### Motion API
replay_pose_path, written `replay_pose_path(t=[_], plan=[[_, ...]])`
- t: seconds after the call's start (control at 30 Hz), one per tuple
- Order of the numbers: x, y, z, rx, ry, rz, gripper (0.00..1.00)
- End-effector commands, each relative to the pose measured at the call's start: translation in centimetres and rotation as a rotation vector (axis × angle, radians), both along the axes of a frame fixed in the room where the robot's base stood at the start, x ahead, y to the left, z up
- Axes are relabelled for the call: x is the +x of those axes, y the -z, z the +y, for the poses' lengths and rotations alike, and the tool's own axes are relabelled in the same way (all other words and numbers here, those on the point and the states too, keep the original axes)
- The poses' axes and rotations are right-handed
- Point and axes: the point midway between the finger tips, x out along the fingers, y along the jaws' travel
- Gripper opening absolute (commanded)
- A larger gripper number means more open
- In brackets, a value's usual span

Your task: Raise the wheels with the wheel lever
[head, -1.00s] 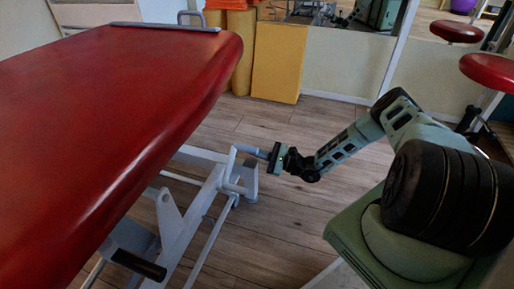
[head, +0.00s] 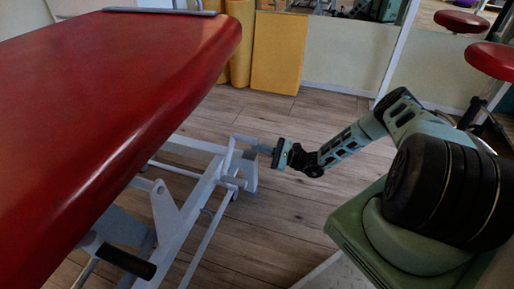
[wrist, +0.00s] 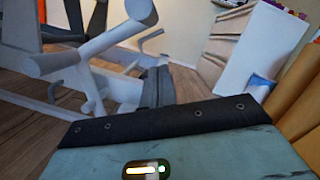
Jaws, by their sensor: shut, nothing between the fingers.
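The red treatment table (head: 120,80) stands on a pale grey metal frame (head: 180,225). I cannot tell for sure whether this bar is the wheel lever. A black-covered bar (head: 125,262) shows lower left under the table. My gripper (head: 265,148) is shut and empty at the frame's end, low over the floor. In the wrist view its dark fingers (wrist: 158,88) point at the frame's tubes (wrist: 90,50). Contact cannot be made out. The wheels are not clearly visible.
A yellow block (head: 278,52) and rolled mats (head: 240,45) stand by the back wall. A red stool (head: 494,58) is at the right. Wooden floor (head: 300,215) is clear between the table and my base.

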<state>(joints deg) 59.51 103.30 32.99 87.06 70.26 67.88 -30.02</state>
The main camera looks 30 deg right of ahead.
Motion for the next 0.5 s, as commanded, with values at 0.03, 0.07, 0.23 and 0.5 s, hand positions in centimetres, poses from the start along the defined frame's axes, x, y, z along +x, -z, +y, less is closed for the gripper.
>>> replay_pose_path(t=[0.03,0.07,0.23,0.5], plan=[[-0.7,-0.4,-1.1,-0.003,0.008,0.001,0.00],[-1.2,-0.3,-1.5,-0.002,0.007,0.000,0.00],[-3.5,0.5,-4.0,-0.003,0.008,0.002,0.00],[-5.7,1.3,-6.2,-0.002,0.006,0.001,0.00]])
